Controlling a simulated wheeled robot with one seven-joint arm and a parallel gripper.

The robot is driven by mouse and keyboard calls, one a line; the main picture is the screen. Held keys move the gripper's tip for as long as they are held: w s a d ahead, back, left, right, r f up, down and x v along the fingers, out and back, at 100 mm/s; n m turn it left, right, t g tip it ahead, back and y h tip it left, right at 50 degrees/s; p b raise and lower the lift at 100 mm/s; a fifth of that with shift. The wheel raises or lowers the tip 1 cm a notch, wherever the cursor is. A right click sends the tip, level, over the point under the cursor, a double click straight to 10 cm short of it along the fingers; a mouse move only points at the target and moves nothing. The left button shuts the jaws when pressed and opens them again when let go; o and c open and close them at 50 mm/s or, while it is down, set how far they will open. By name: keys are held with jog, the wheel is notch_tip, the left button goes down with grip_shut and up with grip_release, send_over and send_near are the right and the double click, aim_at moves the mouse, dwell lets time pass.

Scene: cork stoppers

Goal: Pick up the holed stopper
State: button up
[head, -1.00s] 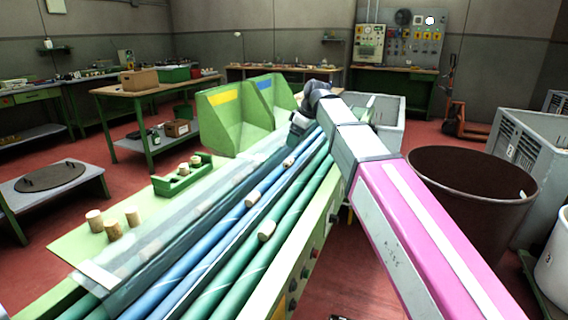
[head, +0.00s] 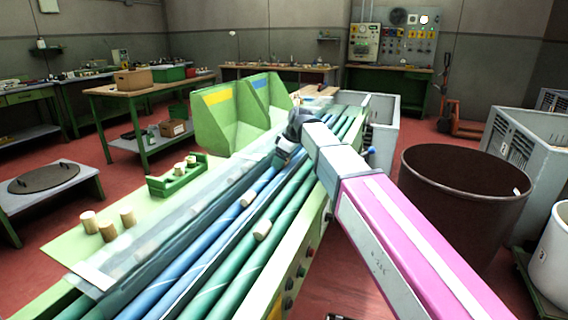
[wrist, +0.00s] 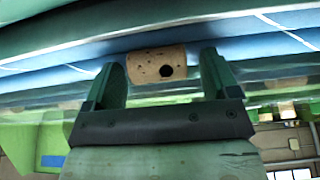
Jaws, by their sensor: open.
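The holed stopper (wrist: 152,66) is a tan cork with a dark round hole, lying on its side on a blue roller. In the wrist view it sits between the tips of my gripper's two dark green fingers (wrist: 161,62), with a gap visible on each side. My gripper (head: 279,160) is open and low over the rollers in the head view, where it hides this stopper. Two other corks lie on the rollers nearer the camera, one on blue (head: 247,199) and one on green (head: 262,229).
Several corks stand on the green side ledge (head: 70,242), some beside a small green holder (head: 178,180). Green bins (head: 222,120) rise behind the rollers. A brown drum (head: 465,205) and grey crate (head: 535,150) stand at right.

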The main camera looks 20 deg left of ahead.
jog(key=c, duration=1)
jog(key=shift+r, duration=0.2)
